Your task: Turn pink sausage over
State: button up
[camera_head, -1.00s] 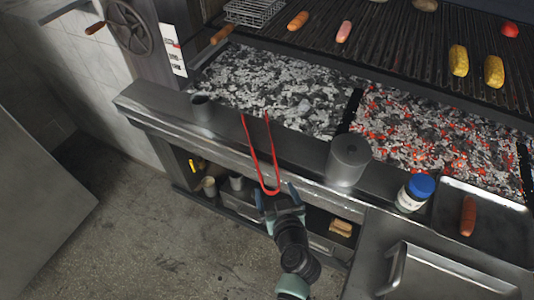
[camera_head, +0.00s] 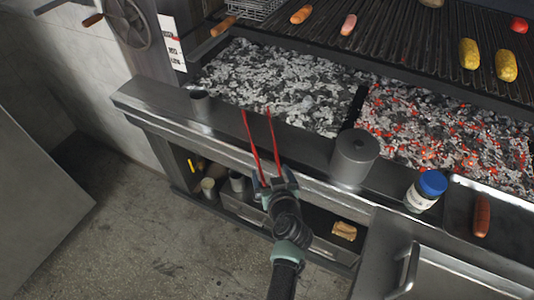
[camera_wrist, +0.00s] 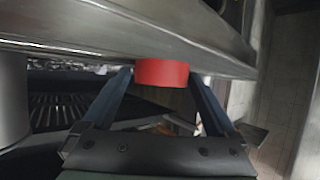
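The pink sausage (camera_head: 349,24) lies on the upper grill grate, toward its left side. Red tongs (camera_head: 250,135) reach over the front ledge of the grill, with their two arms apart. My gripper (camera_head: 274,182) is at the near, bent end of the tongs, with one finger on each side. In the wrist view the red bend (camera_wrist: 162,72) sits between my two fingertips, with little room on either side. The fingers look spread, and no firm hold on the tongs shows. In the head view my gripper hides the bend.
On the grate are an orange sausage (camera_head: 301,14), yellow corn pieces (camera_head: 469,54) and a tomato (camera_head: 519,25). Glowing coals (camera_head: 430,125) lie below. A metal canister (camera_head: 354,158), a blue-lidded jar (camera_head: 426,190) and a tray (camera_head: 458,205) with a sausage (camera_head: 482,215) stand to the right.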

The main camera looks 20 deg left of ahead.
jog(key=c, duration=0.5)
jog(key=shift+r, duration=0.3)
jog(key=c, duration=0.3)
notch_tip(320, 180, up, 9)
jog(key=p, duration=0.7)
jog(key=shift+r, duration=0.2)
jog(key=shift+c, duration=0.6)
